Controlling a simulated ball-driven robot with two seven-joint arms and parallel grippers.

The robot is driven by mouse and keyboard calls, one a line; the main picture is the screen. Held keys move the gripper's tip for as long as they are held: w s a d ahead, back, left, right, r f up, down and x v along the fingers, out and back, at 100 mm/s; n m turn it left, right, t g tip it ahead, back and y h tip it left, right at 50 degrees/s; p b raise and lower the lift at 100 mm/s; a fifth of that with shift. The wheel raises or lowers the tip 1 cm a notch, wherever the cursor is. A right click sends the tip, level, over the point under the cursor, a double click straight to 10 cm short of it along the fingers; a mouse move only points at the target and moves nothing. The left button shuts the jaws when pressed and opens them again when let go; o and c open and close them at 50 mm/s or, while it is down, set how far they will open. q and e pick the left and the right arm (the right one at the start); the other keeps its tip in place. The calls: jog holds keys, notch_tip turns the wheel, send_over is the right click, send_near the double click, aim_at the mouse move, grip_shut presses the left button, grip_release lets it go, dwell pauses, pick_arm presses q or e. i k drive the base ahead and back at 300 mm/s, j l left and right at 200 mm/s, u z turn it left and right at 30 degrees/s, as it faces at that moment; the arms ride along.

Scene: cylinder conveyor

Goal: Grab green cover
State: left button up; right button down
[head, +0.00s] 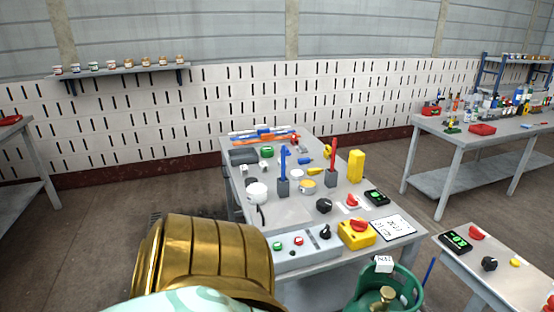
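No thing is plainly recognisable as a green cover. A green round collar (410,293) at the bottom, right of centre, surrounds a brass valve (387,296); the frame's edge cuts it off. A small green piece (267,152) lies towards the back of the middle table. A pale green, patterned rounded surface (190,302) shows at the bottom edge in front of a large ribbed brass-coloured cylinder (212,250); I cannot tell what it is. Neither of my grippers is in view.
The middle table (292,208) carries a yellow switch box (357,233), a grey control panel (300,246), a white mug (257,193) and tools. A smaller table (510,283) stands at the lower right. A cluttered bench (470,138) stands behind it, with open floor between.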

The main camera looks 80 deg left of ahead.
aim_at(267, 151)
jog(key=k+j+u, duration=0.15)
jog(key=j, duration=0.15)
jog(key=k+j+u, duration=0.1)
jog(key=j, duration=0.25)
jog(key=k+j+u, duration=0.25)
jog(key=j, duration=0.4)
jog(key=u, duration=1.6)
jog(key=k+j, duration=0.05)
jog(key=j, duration=0.05)
